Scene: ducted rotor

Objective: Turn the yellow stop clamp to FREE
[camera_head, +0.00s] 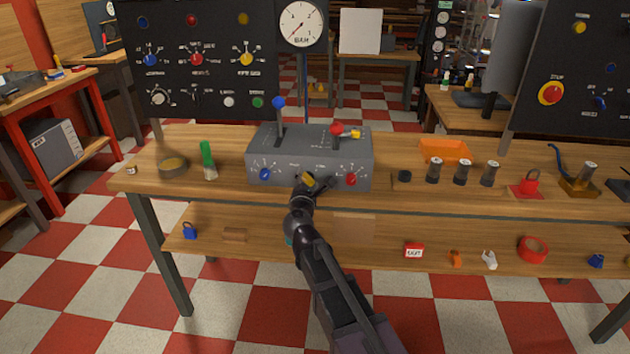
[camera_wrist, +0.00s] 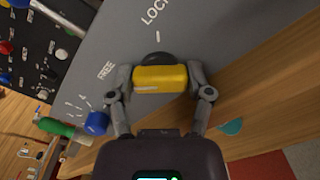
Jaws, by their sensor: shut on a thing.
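The yellow stop clamp (camera_wrist: 160,78) sits on the front face of a grey control box (camera_head: 268,178). In the wrist view it lies across the picture between the two fingers of my gripper (camera_wrist: 160,82), which is shut on it. A dark round part shows just behind it. The word LOCK is printed above the clamp with a tick below it, and FREE is printed to its left. I cannot tell which mark the clamp is set to. In the head view my gripper (camera_head: 310,186) partly covers the clamp (camera_head: 308,180) at the box's lower front middle.
A blue knob (camera_head: 265,174) and a red knob (camera_head: 351,180) flank the clamp on the box. A blue-topped lever (camera_head: 279,104) and a red-topped lever (camera_head: 337,129) rise from its top. A green-handled brush (camera_head: 207,155) stands left on the wooden bench (camera_head: 130,178).

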